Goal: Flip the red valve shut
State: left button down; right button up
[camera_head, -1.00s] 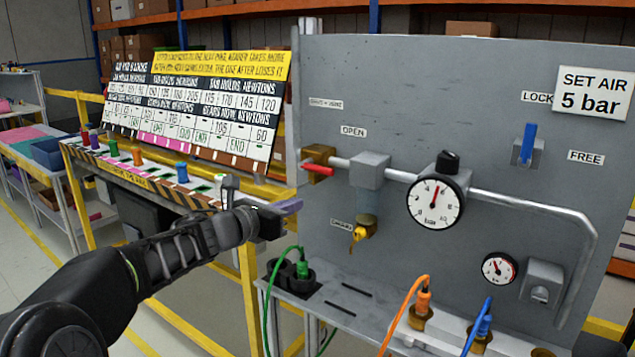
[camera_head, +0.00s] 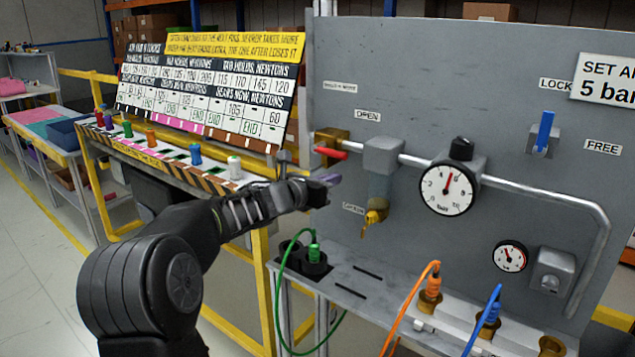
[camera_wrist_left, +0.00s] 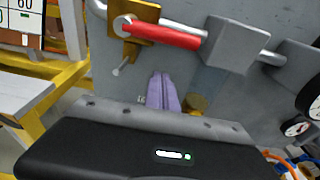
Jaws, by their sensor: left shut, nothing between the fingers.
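The red valve handle (camera_head: 330,152) sits on a brass body at the left end of the pipe on the grey panel, below a small label. In the left wrist view the red handle (camera_wrist_left: 165,35) lies along the pipe, pointing right from the brass body (camera_wrist_left: 130,28). My left gripper (camera_head: 328,181) is just below the handle, near the panel's left edge. Its purple fingers (camera_wrist_left: 163,92) are shut and empty, apart from the handle. My right gripper is not in view.
A grey block (camera_head: 382,155) and a brass drain tap (camera_head: 374,218) are right of the valve. A gauge (camera_head: 447,188) is farther right. A green-plugged cable (camera_head: 313,252) stands on the ledge below. A sloped board (camera_head: 215,95) is left.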

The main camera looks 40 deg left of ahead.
aim_at(334, 155)
pick_arm(q)
jog(key=r+p, duration=0.1)
jog(key=r, duration=0.1)
jog(key=s+r+p, duration=0.1)
jog(key=r, duration=0.1)
jog(key=shift+d+r+n+p, duration=0.1)
jog(key=shift+r+n+p, duration=0.35)
jog(key=shift+n+p, duration=0.2)
dwell(0.5)
jog(key=shift+r+n+p, duration=0.7)
jog(key=shift+n+p, duration=0.2)
jog(key=shift+n, duration=0.05)
jog(key=a+r+n+t+h+p, duration=0.1)
jog(key=r+n+p, duration=0.4)
jog(key=n, duration=0.7)
jog(key=a+h+p, duration=0.1)
jog(key=a, duration=0.1)
jog(key=shift+a+r+p, duration=0.15)
jog(key=shift+a+p, duration=0.2)
jog(key=shift+a, duration=0.1)
